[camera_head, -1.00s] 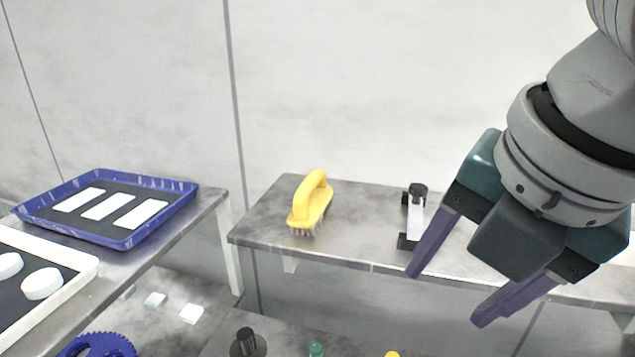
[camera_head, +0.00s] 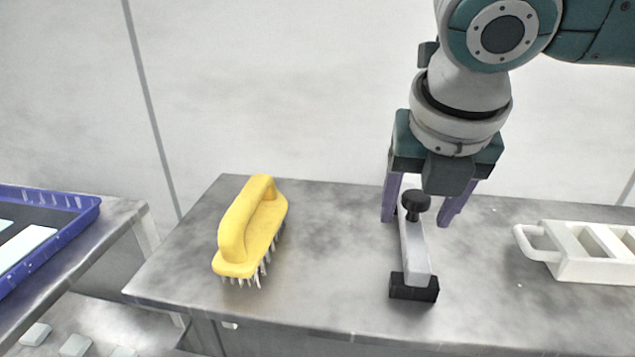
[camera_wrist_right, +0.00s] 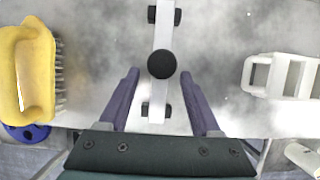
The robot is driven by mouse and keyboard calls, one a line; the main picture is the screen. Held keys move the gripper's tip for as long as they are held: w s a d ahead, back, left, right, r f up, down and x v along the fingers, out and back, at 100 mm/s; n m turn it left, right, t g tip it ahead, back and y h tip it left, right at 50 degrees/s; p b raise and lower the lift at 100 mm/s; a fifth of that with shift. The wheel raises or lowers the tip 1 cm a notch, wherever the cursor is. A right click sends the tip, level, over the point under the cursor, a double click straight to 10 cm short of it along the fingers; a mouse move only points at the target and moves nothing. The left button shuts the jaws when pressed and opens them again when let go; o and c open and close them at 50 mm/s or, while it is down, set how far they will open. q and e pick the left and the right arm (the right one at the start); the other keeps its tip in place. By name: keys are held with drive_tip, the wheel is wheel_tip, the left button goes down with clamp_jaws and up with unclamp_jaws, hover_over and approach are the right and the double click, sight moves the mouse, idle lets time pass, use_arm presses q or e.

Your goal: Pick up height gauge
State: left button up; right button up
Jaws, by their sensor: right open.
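The height gauge (camera_head: 414,250) lies on the grey shelf, a light bar with a black knob near its far end and a black block at its near end. It also shows in the right wrist view (camera_wrist_right: 162,32), its black round knob between and just ahead of the fingers. My right gripper (camera_head: 422,215) is open, its purple fingers on either side of the gauge's far end. In the right wrist view the fingers (camera_wrist_right: 162,80) stand apart from the bar, with gaps on both sides. My left gripper is out of view.
A yellow brush (camera_head: 248,230) stands on the shelf (camera_head: 330,290) to the left. A white holder with a handle (camera_head: 590,252) is to the right. A blue tray (camera_head: 85,212) sits on another table at far left. The shelf between brush and gauge is clear.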

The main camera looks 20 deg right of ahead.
sight(414, 223)
drive_tip(key=x, duration=0.4)
drive_tip(key=shift+d+p, duration=0.1)
drive_tip(key=shift+p, duration=0.2)
drive_tip(key=shift+c, duration=0.3)
clamp_jaws()
drive_tip(key=shift+w, duration=0.1)
